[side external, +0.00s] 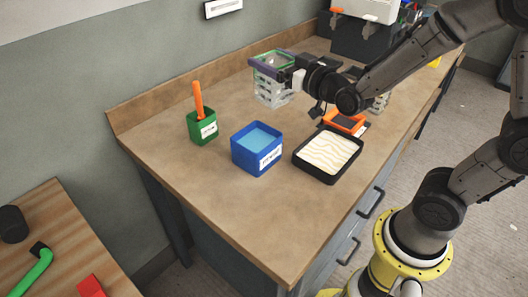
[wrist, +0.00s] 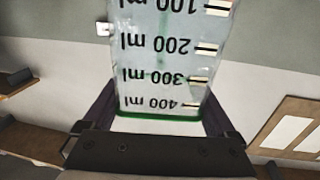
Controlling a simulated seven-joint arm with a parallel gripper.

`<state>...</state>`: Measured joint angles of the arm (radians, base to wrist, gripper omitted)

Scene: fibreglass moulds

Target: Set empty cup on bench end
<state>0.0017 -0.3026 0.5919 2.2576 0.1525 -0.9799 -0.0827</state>
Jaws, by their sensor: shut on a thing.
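A clear measuring cup (side external: 272,92) with a green rim is upright at the back of the bench (side external: 215,205), left of my arm. My gripper (side external: 266,68) is shut on it near the rim, one dark finger across its near side. In the wrist view the cup (wrist: 162,60) is between the two fingers of my gripper (wrist: 157,108). Its scale reads upside down there, with 400 ml nearest the green rim. No contents are plain in it. I cannot tell whether its base touches the bench.
A green pot (side external: 202,128) with an orange handle, a blue tub (side external: 245,160) of blue liquid and a black tray (side external: 316,177) stand mid-bench. An orange item (side external: 345,121) lies behind the tray. The near left bench end is clear. A side table (side external: 50,225) holds tools.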

